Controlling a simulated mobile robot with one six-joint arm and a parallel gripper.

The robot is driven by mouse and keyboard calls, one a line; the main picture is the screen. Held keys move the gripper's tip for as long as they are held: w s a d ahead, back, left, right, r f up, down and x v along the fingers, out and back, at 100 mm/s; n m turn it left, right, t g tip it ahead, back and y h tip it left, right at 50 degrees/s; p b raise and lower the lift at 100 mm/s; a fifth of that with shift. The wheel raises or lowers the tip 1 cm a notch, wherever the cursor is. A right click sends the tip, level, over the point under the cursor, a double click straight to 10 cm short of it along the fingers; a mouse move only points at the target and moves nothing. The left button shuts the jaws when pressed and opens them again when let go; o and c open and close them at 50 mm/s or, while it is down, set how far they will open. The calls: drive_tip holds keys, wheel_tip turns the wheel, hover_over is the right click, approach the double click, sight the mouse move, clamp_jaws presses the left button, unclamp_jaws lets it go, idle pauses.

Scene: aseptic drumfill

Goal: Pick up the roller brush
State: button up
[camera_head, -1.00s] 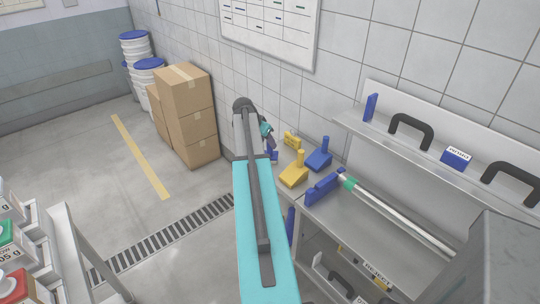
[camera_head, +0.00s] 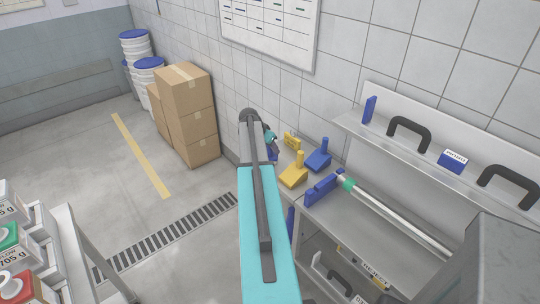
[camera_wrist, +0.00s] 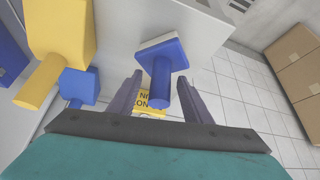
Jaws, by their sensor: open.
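No tool in view is plainly marked as the roller brush. In the wrist view a blue tool (camera_wrist: 160,62) with a flat pale-edged block and a round handle stands between the fingers of my gripper (camera_wrist: 160,82). The fingers are open on either side of the handle; I cannot tell whether they touch it. In the head view my gripper (camera_head: 271,143) is at the far left end of the grey bench, partly hidden by my arm. Yellow tools (camera_head: 293,174) and a blue tool (camera_head: 319,154) lie on the bench to its right.
A long pole (camera_head: 400,221) with a blue head and green collar lies on the bench. A shelf (camera_head: 430,157) with black handles runs above it. Tiled wall stands behind. Cardboard boxes (camera_head: 190,115) and lidded pails (camera_head: 137,50) stand at the back left; the floor there is clear.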

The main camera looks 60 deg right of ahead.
idle(0.5)
clamp_jaws()
drive_tip(key=shift+r, duration=0.1)
drive_tip(key=shift+r+b, duration=0.75)
drive_tip(key=shift+r, duration=0.65)
drive_tip(key=shift+s+a+r, duration=0.1)
drive_tip(key=shift+a+r, duration=0.05)
drive_tip(key=shift+r, duration=0.1)
drive_tip(key=s+a+r+b, duration=0.1)
drive_tip(key=s+a+b, duration=0.2)
drive_tip(key=s+a, duration=0.6)
drive_tip(key=a, duration=0.3)
drive_tip(key=shift+a+r+b, duration=0.25)
drive_tip(key=shift+a+b, duration=0.1)
drive_tip(key=shift+b, duration=0.05)
